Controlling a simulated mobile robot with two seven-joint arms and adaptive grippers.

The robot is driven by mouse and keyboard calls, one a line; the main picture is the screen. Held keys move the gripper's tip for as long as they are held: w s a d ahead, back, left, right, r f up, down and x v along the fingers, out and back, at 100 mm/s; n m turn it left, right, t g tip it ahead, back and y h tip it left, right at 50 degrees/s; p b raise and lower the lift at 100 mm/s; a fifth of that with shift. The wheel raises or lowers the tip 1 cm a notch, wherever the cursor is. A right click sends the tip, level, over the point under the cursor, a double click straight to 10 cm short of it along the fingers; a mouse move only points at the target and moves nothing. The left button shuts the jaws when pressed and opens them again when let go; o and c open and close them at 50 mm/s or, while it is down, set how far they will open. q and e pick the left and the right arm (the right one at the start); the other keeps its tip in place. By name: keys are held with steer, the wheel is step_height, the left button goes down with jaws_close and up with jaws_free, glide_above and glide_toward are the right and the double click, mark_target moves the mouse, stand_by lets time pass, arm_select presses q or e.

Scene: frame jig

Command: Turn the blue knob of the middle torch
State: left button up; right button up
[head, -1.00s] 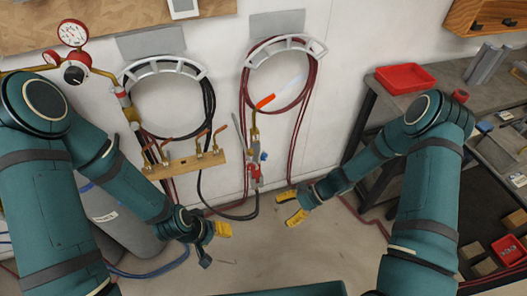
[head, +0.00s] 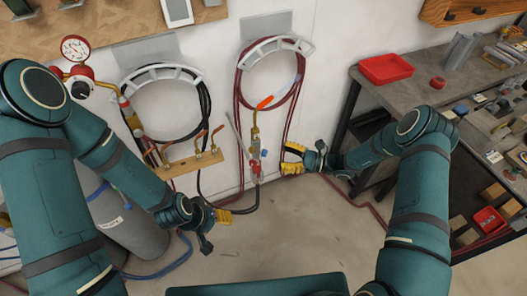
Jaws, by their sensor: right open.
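A torch (head: 255,143) with red hoses and an orange-red tip hangs upright against the wall near the centre. Small blue parts, probably its knobs, show on its right side (head: 264,153). More copper-tipped torches stand in the wooden rack (head: 190,165) to its left; their knobs are too small to make out. My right gripper (head: 292,158) is open and empty, its yellow fingertips pointing left. In the picture it is just right of the torch, with a small gap between. My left gripper (head: 221,216) is lower left of the torch; its finger gap is not clear.
Hose coils hang on white wall brackets (head: 162,74). A pressure gauge (head: 75,48) and a grey cylinder (head: 135,235) are at left. At right, a workbench (head: 432,95) carries a red tray (head: 385,68). The floor in front (head: 270,240) is clear.

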mark_target(263, 153)
steer(key=x, duration=0.7)
steer(key=shift+a+p, duration=0.25)
steer(key=shift+p, duration=0.1)
jaws_close()
